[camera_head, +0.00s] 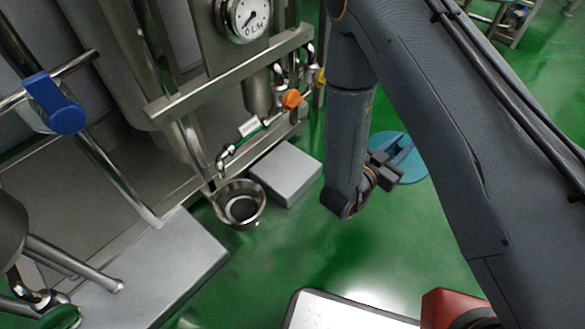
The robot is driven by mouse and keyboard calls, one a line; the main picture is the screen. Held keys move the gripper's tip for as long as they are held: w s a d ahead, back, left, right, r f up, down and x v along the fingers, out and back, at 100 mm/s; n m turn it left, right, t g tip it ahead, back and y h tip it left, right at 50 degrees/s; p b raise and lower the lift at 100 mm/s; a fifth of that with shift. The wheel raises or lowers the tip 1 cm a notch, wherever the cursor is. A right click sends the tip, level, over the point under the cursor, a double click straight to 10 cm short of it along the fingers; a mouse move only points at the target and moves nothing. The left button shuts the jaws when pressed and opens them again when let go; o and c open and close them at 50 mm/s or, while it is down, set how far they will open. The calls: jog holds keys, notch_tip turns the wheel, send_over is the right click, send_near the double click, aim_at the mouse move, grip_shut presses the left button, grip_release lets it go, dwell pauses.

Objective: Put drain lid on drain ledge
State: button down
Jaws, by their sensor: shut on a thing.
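My gripper (392,166) is at the end of my arm, right of centre, and is partly hidden by my wrist. It is shut on the drain lid (413,169), a round blue-teal disc that shows behind and beside the fingers. The lid is over the green floor, apart from the machine; its exact height is hard to tell. A round metal drain cup (252,190) with a dark inside stands under the pipe to the left. A low grey block (287,170), which looks like the drain ledge, is beside the cup with its top bare.
A steel machine frame (225,72) with a gauge (247,16), an orange valve knob (291,99) and a blue valve handle (54,105) fills the left. A larger grey slab (165,270) lies at lower left. Open green floor (300,240) lies between the block and my arm.

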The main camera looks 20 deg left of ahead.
jog(key=w+a+f+n+t+y, duration=0.1)
jog(key=w+a+f+n+y, duration=0.25)
jog(key=a, duration=0.25)
jog(key=w+a+f+n+t+y, duration=0.1)
jog(key=w+a+f+n+y, duration=0.1)
jog(key=w+a+y, duration=0.3)
jog(key=n+g+y+b, duration=0.2)
jog(key=n+g+y, duration=0.9)
jog(key=n+y, duration=0.45)
send_over(286, 167)
notch_tip(286, 167, down, 11)
jog(key=m+y, duration=0.2)
notch_tip(286, 167, down, 9)
jog(key=b, duration=0.4)
jog(key=shift+a+f, duration=0.1)
jog(key=shift+f, duration=0.05)
jog(key=shift+f, duration=0.15)
jog(key=c, duration=1.7)
grip_release()
jog(key=shift+c, duration=0.2)
jog(key=shift+o, duration=1.3)
